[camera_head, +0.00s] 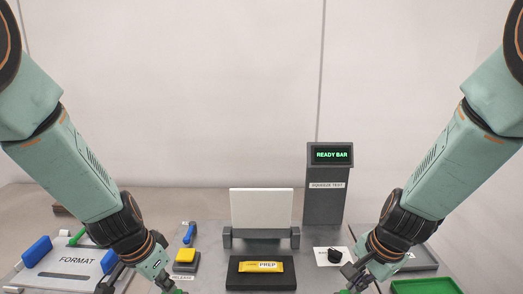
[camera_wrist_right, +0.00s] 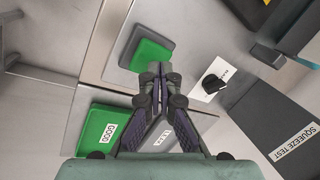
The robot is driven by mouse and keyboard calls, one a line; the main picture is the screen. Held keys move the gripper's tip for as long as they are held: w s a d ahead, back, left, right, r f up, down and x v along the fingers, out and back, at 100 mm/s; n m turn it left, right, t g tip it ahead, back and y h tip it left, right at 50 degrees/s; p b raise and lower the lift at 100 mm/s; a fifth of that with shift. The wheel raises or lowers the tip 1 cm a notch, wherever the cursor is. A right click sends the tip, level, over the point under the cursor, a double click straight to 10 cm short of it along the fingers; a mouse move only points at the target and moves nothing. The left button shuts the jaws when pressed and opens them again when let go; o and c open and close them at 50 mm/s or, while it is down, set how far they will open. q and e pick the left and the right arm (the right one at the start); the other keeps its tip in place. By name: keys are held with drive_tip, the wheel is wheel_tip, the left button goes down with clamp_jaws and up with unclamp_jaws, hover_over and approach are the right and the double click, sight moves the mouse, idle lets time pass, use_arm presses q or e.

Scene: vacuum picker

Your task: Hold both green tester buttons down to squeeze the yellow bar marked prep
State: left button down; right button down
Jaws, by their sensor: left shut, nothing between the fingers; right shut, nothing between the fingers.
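The yellow bar marked PREP (camera_head: 263,267) lies flat on a dark pad (camera_head: 237,280) in the head view, below an upright white plate (camera_head: 262,208). My left gripper (camera_head: 176,287) is shut and empty at the bottom edge, left of the pad; a sliver of green shows by its tips. My right gripper (camera_head: 350,288) is shut and empty, right of the pad. The right wrist view shows its closed fingers (camera_wrist_right: 153,68) over the near edge of a green button (camera_wrist_right: 152,52). I cannot tell whether either gripper touches a button.
A grey console (camera_head: 325,205) reads READY BAR. A black knob (camera_head: 335,256) sits right of the pad. A yellow button (camera_head: 185,255) marked RELEASE is at left, near a FORMAT board (camera_head: 75,262). A green GOOD tray (camera_wrist_right: 103,132) and grey LEAK tray (camera_wrist_right: 160,145) are at right.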

use_arm(q)
drive_tip(key=shift+f, duration=0.25)
drive_tip(key=shift+f, duration=0.35)
